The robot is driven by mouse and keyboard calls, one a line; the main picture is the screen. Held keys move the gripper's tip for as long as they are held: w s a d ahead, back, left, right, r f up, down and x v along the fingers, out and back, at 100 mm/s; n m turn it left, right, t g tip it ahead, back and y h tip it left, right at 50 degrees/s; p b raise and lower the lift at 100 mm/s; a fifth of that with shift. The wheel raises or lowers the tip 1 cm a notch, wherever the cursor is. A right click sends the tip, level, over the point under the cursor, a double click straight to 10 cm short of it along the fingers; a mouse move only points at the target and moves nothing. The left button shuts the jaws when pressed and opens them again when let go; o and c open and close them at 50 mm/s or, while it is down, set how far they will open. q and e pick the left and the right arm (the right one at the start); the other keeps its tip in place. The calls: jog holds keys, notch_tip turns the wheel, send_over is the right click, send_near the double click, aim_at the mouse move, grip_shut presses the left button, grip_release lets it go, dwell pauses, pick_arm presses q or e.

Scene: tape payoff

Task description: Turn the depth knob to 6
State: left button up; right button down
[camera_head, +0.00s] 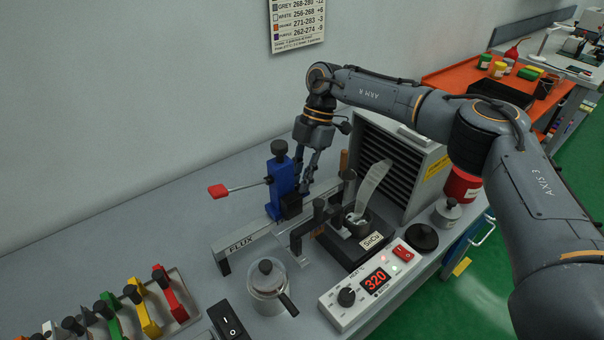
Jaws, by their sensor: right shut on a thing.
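A blue upright unit (281,185) stands at the rail marked FLUX (243,241). It has a black knob (279,147) on top and a lever with a red handle (218,191) pointing left. A dark block (291,206) sits low on its right side. My right gripper (306,186) reaches down close beside the unit's right side, shut on a dark part there, which its fingers mostly hide. I cannot read any depth scale or number, nor tell which knob is the depth knob. My left gripper is not in view.
A white control box (340,314) with a 320 display and a black dial (346,297) stands in front. A small pot (357,222), a glass jar (267,288) and a louvred grey unit (397,165) stand close by. Coloured tools (147,312) fill a rack at lower left.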

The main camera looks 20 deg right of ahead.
jog(key=shift+w+a+n+g+h, duration=0.15)
jog(key=shift+n+g+h, duration=0.2)
jog(key=shift+n, duration=0.85)
jog(key=shift+a+n+g+h, duration=0.1)
jog(key=shift+n+g+h, duration=0.15)
jog(key=shift+n, duration=0.85)
jog(key=c, duration=1.3)
grip_release()
